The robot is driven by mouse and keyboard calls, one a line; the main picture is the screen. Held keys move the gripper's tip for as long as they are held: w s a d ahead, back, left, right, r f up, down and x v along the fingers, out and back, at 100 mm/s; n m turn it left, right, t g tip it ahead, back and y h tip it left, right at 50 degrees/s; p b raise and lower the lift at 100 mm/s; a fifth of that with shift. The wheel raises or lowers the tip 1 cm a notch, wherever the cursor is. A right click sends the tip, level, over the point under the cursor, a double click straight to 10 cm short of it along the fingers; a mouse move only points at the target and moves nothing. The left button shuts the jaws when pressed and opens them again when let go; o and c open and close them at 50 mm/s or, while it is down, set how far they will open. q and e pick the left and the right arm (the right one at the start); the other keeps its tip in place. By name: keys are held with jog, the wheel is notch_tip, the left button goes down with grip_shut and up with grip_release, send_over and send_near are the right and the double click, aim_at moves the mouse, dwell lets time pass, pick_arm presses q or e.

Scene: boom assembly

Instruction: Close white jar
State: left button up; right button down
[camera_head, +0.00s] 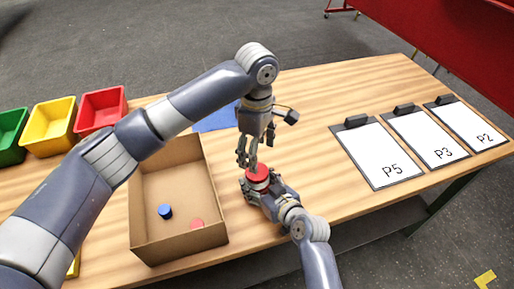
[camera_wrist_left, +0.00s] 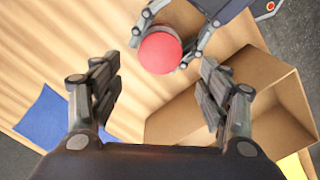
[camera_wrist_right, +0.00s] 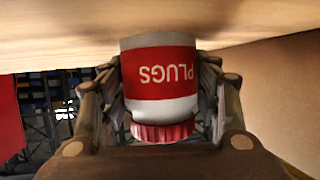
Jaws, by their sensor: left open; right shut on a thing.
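The white jar (camera_wrist_right: 165,108) has a red label reading PLUGS and stands upright on the table. Its red lid (camera_wrist_right: 163,132) sits on top of it; the lid also shows in the head view (camera_head: 258,172) and the left wrist view (camera_wrist_left: 160,53). Whether the lid is screwed tight cannot be told. My right gripper (camera_head: 257,187) is shut around the jar's sides, with a finger on each side in the right wrist view (camera_wrist_right: 163,95). My left gripper (camera_head: 247,158) is open and empty just above the lid, fingers pointing down.
A cardboard box (camera_head: 216,175) stands left of the jar, holding a blue cap (camera_head: 165,211) and a red disc (camera_head: 196,224). Green, yellow and red bins (camera_head: 101,109) stand at the left. A blue sheet (camera_head: 216,119) lies behind. Clipboards (camera_head: 377,153) lie at the right.

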pick_arm(q)
notch_tip(320, 180, down, 7)
jog(key=shift+f, duration=0.15)
dwell(0.4)
jog(key=c, duration=1.1)
jog(key=o, duration=1.2)
jog(key=shift+c, duration=0.2)
jog(key=shift+r, duration=2.3)
jog(key=o, duration=0.6)
jog(key=shift+c, duration=0.2)
